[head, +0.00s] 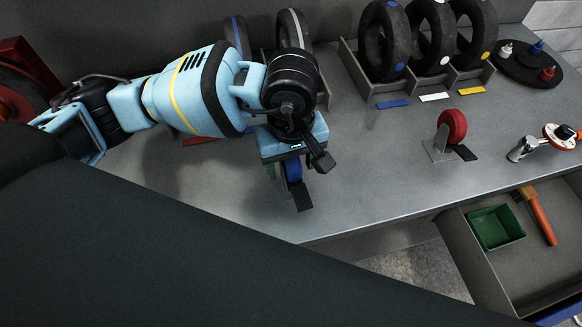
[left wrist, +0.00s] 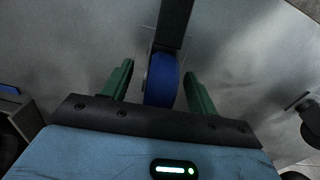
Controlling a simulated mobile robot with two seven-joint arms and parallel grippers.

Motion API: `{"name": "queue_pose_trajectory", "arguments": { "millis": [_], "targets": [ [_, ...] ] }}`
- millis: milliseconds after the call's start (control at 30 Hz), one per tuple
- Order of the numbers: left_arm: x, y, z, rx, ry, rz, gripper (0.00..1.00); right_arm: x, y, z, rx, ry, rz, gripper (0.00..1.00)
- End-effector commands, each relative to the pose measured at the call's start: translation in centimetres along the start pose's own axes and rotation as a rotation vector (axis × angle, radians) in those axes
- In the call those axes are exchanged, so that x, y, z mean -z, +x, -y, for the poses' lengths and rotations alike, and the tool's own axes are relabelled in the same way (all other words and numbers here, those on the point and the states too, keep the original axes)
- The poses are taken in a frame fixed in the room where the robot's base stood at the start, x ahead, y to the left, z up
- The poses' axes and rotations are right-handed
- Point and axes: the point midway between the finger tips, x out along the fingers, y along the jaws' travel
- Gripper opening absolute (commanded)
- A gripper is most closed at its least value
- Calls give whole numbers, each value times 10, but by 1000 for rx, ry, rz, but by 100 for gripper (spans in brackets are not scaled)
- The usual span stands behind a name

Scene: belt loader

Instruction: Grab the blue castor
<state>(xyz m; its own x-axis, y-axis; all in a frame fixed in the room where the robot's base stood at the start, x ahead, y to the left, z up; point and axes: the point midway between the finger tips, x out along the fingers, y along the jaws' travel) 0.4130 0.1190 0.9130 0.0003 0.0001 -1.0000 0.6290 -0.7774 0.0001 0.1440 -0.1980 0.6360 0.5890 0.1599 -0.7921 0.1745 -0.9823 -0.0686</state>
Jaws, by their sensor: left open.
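The blue castor (head: 293,172) is on the grey bench, partly hidden under my left gripper (head: 288,163), with its dark plate sticking out toward the bench front. In the left wrist view the blue wheel (left wrist: 162,82) shows between the two green fingers of my left gripper (left wrist: 159,80). The fingers are open, one on each side of the wheel, with a visible gap on both sides. My right gripper is not in view.
A red castor (head: 452,127) stands to the right, beside a metal tool with an orange-rimmed head (head: 562,136). A rack with several black tyres (head: 384,42) stands at the back. An open drawer (head: 480,268) holds a green bin (head: 495,227) below the front edge.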

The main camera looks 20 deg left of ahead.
Motion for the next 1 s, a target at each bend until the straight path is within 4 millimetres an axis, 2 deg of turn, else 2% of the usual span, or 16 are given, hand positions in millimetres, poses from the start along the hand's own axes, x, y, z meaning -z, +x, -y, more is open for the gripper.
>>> {"name": "queue_pose_trajectory", "arguments": {
  "millis": [67,467,767,1000],
  "targets": [
    [0,0,0,0,0,0,54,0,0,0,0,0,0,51],
    [0,-1,0,0,0,0,2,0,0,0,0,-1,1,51],
    [0,-3,-1,-2,0,-1,0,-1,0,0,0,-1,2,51],
    [0,-27,-1,-5,2,-2,0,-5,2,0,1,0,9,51]
  ]
}}
